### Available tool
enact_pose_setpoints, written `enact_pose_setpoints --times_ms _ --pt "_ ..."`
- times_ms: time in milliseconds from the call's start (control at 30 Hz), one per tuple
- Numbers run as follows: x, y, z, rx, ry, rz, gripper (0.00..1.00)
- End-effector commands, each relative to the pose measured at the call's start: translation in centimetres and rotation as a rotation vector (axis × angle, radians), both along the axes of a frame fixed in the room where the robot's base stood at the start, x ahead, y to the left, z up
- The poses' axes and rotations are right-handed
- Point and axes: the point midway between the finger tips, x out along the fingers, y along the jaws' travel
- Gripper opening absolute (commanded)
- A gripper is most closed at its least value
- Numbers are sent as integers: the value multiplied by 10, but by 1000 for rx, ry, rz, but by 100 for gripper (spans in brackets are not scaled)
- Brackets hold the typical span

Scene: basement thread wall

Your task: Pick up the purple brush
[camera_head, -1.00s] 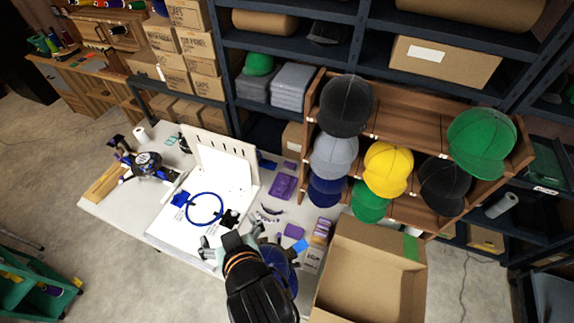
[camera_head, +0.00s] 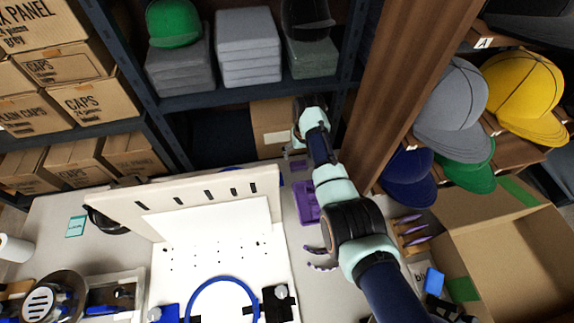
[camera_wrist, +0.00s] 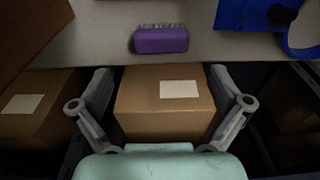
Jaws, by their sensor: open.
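The purple brush (camera_wrist: 161,39) lies on the pale table near its edge in the wrist view, with its light bristles facing the top of the picture. A small purple shape at the table's far edge in the head view (camera_head: 298,165) looks like the same brush. My gripper (camera_wrist: 160,74) is open and empty, its two fingers spread wide. The brush lies beyond the fingertips in the picture, centred between them and apart from them. In the head view my gripper's end (camera_head: 303,118) is over the far table edge, its fingers hard to make out.
A cardboard box (camera_wrist: 165,105) with a white label is below the table edge, behind my fingers. A blue item with a strap (camera_wrist: 270,15) lies right of the brush. A purple tray (camera_head: 306,202) lies nearer on the table. A wooden cap rack (camera_head: 385,85) stands close right of my arm.

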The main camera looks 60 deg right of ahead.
Motion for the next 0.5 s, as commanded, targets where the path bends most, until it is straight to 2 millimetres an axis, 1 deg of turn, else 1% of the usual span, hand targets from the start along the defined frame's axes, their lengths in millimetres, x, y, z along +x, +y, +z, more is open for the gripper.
enact_pose_setpoints --times_ms 167,267,333,500 --pt "2 -1 -23 1 1 2 100" --pt "3 -1 -25 -2 -1 2 100" --pt "3 0 -31 -1 0 3 100" --pt "5 1 -66 1 1 3 100"
